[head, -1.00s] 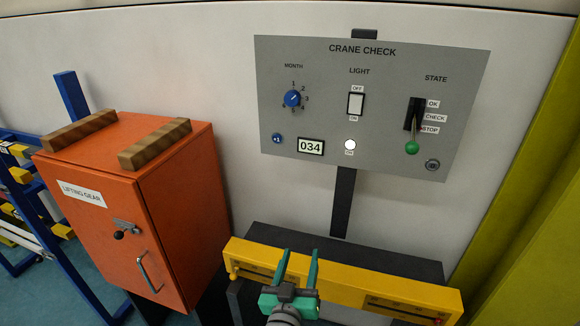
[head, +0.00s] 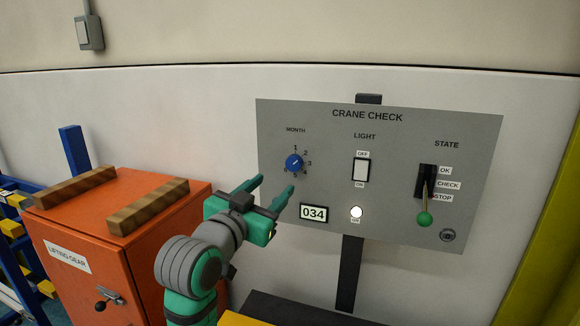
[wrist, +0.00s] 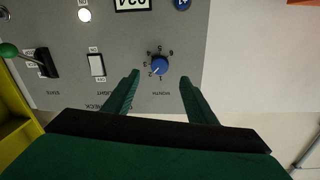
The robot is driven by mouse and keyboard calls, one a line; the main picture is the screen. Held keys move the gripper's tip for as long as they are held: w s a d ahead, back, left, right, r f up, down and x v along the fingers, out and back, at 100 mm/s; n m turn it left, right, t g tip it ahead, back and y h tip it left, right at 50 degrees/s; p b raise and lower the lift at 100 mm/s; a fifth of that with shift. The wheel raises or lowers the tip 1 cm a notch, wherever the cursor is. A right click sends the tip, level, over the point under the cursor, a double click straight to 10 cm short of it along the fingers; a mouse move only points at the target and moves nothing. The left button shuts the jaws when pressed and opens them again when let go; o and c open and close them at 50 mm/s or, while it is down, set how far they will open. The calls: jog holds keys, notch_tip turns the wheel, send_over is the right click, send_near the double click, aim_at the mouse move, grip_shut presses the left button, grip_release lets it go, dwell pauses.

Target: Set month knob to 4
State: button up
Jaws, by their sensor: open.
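The blue month knob (head: 294,161) sits at the upper left of the grey crane check panel (head: 400,135), with numbers around it. Its white mark seems to point up and right, near 2. My gripper (head: 275,187) is open and empty, just below and left of the knob in the head view, fingers toward the panel. In the wrist view, which shows the panel upside down, the knob (wrist: 159,65) lies between the lines of the two fingertips (wrist: 160,77). No contact with the knob shows.
The panel also carries a light switch (head: 361,170), a lit white lamp (head: 356,212), a 034 display (head: 314,213) and a green-tipped state lever (head: 424,219). A blue button (wrist: 183,4) shows in the wrist view. An orange cabinet (head: 160,245) with wooden blocks stands at left.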

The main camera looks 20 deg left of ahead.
aim_at(292, 165)
jog(key=w, duration=0.3)
jog(key=w+d, duration=0.1)
jog(key=w, duration=0.2)
jog(key=w+r, duration=0.1)
jog(key=w, duration=0.3)
jog(key=shift+d, duration=0.15)
jog(key=shift+w, duration=0.35)
jog(key=c, duration=1.1)
